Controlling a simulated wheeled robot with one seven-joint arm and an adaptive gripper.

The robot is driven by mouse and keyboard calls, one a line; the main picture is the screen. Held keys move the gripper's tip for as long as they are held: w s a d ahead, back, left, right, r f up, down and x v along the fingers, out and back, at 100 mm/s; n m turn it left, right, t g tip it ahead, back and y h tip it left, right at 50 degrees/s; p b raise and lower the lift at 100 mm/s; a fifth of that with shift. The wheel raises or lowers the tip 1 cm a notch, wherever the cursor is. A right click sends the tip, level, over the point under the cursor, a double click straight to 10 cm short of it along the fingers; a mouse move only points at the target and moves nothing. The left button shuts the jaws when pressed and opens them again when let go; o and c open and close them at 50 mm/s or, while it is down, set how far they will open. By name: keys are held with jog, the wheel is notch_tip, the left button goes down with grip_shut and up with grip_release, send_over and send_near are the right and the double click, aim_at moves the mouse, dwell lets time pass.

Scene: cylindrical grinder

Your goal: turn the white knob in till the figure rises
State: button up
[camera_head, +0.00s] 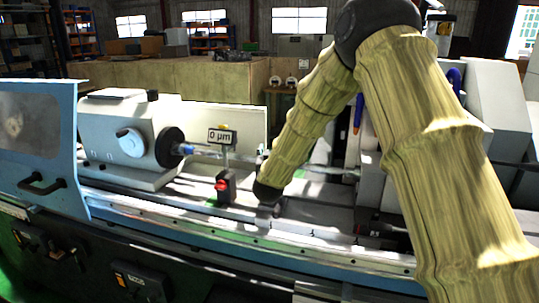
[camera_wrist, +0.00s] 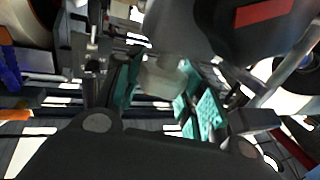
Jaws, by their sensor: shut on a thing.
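A pale, whitish knob (camera_wrist: 162,78) shows in the wrist view, between the teal pads of my gripper (camera_wrist: 166,92). My gripper is shut on it, with a pad on each side. The dark gripper body and the fingers cover part of the knob and its mount. In the head view the end of my arm is low over the machine bed, right of the display, and the grip itself is too small and hidden to make out. The display (camera_head: 220,136) reads "0 µm" and stands on a post above a dark block with a red part (camera_head: 222,185).
The white headstock (camera_head: 118,140) with a round dial stands left of the display. A blue-framed door (camera_head: 38,140) is at the far left. The blue front rail (camera_head: 250,235) runs below my arm. A large dark rounded body (camera_wrist: 230,30) is close above the grip.

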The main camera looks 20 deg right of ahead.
jog(key=shift+r, duration=0.1)
jog(key=o, duration=1)
jog(key=shift+d, duration=0.1)
jog(key=shift+o, duration=0.2)
jog(key=v, duration=1.2)
